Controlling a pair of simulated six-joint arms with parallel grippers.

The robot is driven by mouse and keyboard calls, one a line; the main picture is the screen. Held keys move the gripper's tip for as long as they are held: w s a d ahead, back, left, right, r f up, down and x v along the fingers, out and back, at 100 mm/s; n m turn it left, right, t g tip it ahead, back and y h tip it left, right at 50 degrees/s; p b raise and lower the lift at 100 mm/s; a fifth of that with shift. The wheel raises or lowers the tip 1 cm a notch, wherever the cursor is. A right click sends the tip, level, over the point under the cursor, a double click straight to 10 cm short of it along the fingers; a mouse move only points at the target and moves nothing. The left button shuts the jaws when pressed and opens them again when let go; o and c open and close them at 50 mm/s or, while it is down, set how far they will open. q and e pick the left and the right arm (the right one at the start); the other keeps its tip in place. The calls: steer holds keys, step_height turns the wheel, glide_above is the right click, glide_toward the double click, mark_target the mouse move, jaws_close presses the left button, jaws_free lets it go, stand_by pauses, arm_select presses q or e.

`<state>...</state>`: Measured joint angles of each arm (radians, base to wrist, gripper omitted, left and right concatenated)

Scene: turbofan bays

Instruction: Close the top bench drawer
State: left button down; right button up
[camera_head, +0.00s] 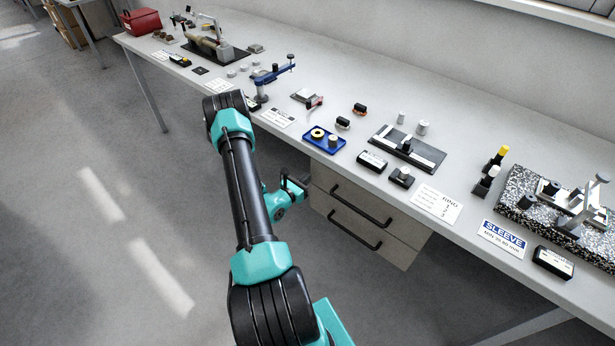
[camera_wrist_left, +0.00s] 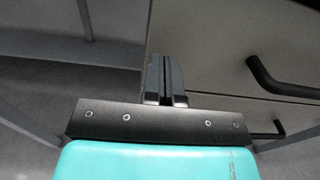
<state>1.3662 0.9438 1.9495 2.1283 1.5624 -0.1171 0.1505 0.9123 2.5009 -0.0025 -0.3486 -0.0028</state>
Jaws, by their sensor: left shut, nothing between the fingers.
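The top bench drawer (camera_head: 335,181) is the upper of two grey drawer fronts under the bench, with a black bar handle (camera_head: 361,204). Its front also shows on the right of the left wrist view (camera_wrist_left: 212,42), with its handle (camera_wrist_left: 275,82) near the right edge. I cannot tell how far it stands out. My left gripper (camera_head: 302,184) is at the left end of the drawer fronts. In the left wrist view its fingers (camera_wrist_left: 165,75) are shut and empty, close to the left edge of the top drawer front; contact is unclear. My right gripper is not in view.
The lower drawer (camera_head: 390,248) has its own bar handle (camera_head: 354,231). The bench top (camera_head: 330,95) above carries a blue tray (camera_head: 324,139), a black fixture (camera_head: 408,149), labels and small parts. The floor (camera_head: 75,250) left of the bench is clear.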

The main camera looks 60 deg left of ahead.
arm_select(q)
steer(key=v, duration=1.2)
steer(key=shift+a, duration=0.1)
